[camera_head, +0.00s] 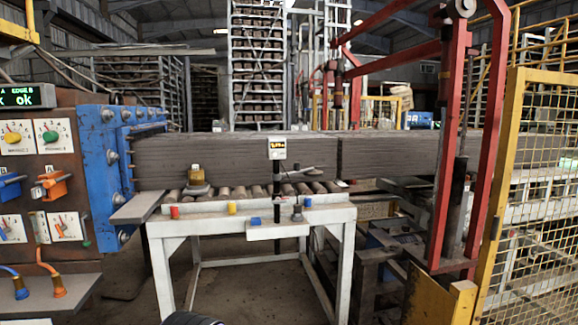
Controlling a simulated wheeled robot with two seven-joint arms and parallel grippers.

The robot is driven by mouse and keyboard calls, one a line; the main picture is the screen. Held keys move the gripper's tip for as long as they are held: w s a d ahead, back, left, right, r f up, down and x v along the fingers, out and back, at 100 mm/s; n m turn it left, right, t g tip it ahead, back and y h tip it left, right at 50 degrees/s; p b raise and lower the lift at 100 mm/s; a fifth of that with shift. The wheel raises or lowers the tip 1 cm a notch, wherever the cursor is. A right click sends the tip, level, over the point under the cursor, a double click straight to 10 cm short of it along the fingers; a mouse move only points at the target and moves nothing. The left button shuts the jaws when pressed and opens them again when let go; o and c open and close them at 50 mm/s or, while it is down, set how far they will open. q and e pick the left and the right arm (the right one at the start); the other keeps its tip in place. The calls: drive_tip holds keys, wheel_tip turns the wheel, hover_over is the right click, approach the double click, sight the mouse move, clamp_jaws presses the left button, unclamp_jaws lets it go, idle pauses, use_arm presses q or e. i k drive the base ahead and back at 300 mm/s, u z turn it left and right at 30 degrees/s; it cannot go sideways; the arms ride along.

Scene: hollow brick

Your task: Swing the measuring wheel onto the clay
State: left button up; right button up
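The clay (220,158) is a long grey-brown column. It comes out of the blue die plate (99,155) at the left and lies along a row of rollers. A dark post with a small white display (277,148) stands in front of the clay. A thin arm with a small knob at its right end (309,170) lies level near this post; it may be the measuring wheel's arm, but the wheel is not clear. Neither of my grippers is in view.
A white table frame (342,213) carries the rollers, with red, yellow and blue blocks on its front edge. A control panel (39,180) stands at the left. A red frame (449,150) and yellow mesh fence (535,200) stand at the right. More clay (385,154) lies beyond a narrow gap.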

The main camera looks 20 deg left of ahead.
sight(309, 172)
drive_tip(key=u, duration=0.6)
drive_tip(key=i, duration=0.6)
drive_tip(key=u, duration=0.5)
drive_tip(key=i, duration=0.8)
drive_tip(key=z, duration=0.35)
